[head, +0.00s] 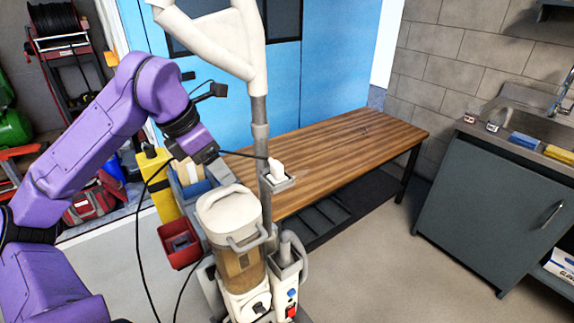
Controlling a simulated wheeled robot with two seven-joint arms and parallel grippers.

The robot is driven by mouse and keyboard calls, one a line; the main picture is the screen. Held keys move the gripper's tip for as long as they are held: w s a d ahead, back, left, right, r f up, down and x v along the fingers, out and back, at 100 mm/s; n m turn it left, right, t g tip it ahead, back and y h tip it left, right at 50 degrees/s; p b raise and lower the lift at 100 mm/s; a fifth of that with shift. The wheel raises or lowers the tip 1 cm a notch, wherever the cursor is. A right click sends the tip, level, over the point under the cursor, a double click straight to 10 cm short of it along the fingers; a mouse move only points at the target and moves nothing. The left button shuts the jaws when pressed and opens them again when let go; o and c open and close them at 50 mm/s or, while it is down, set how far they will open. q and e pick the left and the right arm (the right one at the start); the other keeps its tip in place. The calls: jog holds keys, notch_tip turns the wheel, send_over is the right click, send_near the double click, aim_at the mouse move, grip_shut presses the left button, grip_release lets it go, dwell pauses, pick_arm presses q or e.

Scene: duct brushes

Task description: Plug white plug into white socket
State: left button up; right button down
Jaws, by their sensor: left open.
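My left gripper (212,157) is at the end of the purple arm, above the bins and left of the vacuum machine's pole. It is open, its fingertips small and hard to make out. A white plug-like piece (277,168) with a dark cable sits in a small grey holder (283,183) on the pole, to the right of my left gripper and apart from it. A white panel (292,282) low on the machine carries small blue and red parts; I cannot tell clearly which part is the white socket. My right gripper is not in view.
The vacuum machine's canister (228,213) stands in front of a wooden bench (350,155). A red bin (179,245) hangs at its left. Black cables hang near my arm. A sink cabinet (490,195) stands at right. The floor between is clear.

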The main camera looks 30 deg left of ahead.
pick_arm(q)
jog(key=p, duration=0.3)
send_over(276, 164)
jog(key=s+a, duration=0.1)
jog(key=s, duration=0.1)
jog(key=shift+w, duration=0.15)
jog(key=x, duration=0.4)
jog(key=shift+w+f+p, duration=0.1)
jog(key=shift+f+p, duration=0.2)
jog(key=shift+f, duration=0.1)
jog(key=c, duration=1.1)
